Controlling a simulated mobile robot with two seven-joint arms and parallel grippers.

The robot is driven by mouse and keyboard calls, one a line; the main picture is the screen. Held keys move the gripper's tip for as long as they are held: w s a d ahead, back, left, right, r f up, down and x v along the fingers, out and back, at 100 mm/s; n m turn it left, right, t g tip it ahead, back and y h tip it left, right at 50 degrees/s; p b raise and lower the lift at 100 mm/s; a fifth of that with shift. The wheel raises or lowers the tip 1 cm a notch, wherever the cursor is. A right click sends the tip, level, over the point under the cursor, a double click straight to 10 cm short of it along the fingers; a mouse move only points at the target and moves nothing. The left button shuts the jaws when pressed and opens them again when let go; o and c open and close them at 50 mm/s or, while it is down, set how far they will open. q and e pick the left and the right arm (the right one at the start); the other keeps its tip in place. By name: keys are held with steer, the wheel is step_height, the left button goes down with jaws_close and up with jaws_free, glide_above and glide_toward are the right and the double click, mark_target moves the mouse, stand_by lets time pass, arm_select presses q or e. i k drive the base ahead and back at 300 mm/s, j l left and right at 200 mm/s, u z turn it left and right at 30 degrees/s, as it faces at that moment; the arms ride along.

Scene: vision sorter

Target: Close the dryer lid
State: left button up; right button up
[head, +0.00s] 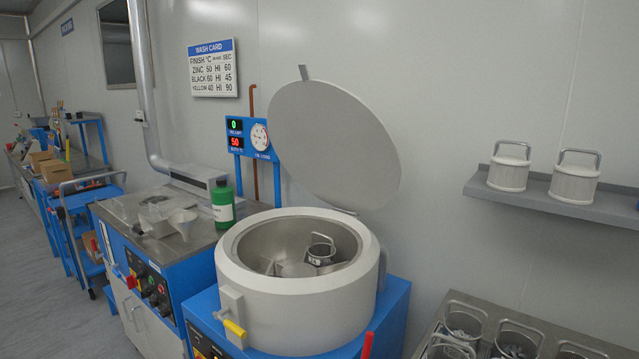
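The dryer (298,316) is a round, pale grey drum on a blue cabinet in the lower middle of the head view. Its lid (333,145) is a grey disc standing raised and tilted open above the back of the drum. A small tab (304,73) sticks up from the lid's upper edge. Inside the open drum is a metal basket (320,252) with a handle. Neither of my grippers is in view.
A green bottle (223,203) stands on the steel counter left of the dryer, near a funnel. Two lidded white baskets (573,182) sit on a shelf at right. Several metal baskets (515,343) stand at lower right.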

mark_target(330, 141)
steer(key=i+j+z, duration=0.1)
steer(key=j, duration=0.3)
steer(key=i+j+z, duration=0.15)
steer(key=i+j, duration=0.15)
steer(key=i+j+z, duration=0.1)
steer(key=j, duration=0.45)
steer(key=i+j+z, duration=0.1)
steer(key=j, duration=0.35)
steer(key=i+j+z, duration=0.1)
steer(key=j, duration=0.35)
steer(key=i+j+z, duration=0.15)
steer(key=j, duration=0.35)
steer(key=i+j+z, duration=0.1)
steer(key=j, duration=0.35)
steer(key=i, duration=0.05)
